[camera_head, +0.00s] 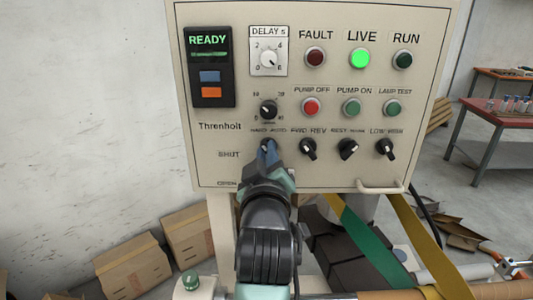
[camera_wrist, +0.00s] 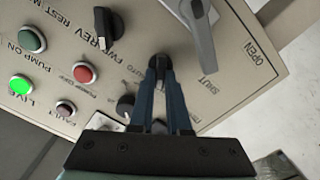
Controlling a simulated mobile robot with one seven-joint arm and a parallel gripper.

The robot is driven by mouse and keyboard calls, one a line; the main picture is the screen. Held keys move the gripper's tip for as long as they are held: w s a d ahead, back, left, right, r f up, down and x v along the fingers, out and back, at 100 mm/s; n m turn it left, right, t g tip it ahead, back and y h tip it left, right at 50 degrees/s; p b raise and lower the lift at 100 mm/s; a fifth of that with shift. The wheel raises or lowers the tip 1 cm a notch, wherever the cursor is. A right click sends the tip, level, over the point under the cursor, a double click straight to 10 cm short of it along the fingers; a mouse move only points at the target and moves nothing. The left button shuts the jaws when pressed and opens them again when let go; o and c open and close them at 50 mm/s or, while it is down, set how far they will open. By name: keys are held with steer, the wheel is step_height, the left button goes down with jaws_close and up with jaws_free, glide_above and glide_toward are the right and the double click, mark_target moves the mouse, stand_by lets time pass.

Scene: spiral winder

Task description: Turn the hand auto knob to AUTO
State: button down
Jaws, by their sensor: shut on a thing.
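The hand auto knob (camera_wrist: 161,61) is a small black knob on the cream control panel (camera_head: 330,15). In the head view it sits at the left of the lower knob row, under the HAND AUTO lettering, mostly hidden by my gripper (camera_head: 268,152). In the wrist view the two blue fingers of my gripper (camera_wrist: 160,72) reach the panel and are shut on this knob, one finger on each side. The fingers cover much of it, so I cannot tell which way its pointer faces.
Right of it are the FWD REV knob (camera_head: 308,148) and two more black knobs. A small dial (camera_head: 268,109) is just above. A grey lever (camera_wrist: 194,35) by the SHUT lettering is close to the fingers. The green LIVE lamp (camera_head: 361,58) is lit.

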steer(key=shift+m, duration=0.3)
steer(key=shift+d+m+b, duration=0.2)
steer(key=shift+m+b, duration=0.65)
steer(key=shift+m, duration=2.5)
steer(key=shift+d+m+b, duration=0.15)
steer(key=shift+m+b, duration=0.65)
steer(key=shift+m, duration=2.55)
steer(key=c, duration=0.9)
jaws_free()
steer(key=shift+s, duration=0.15)
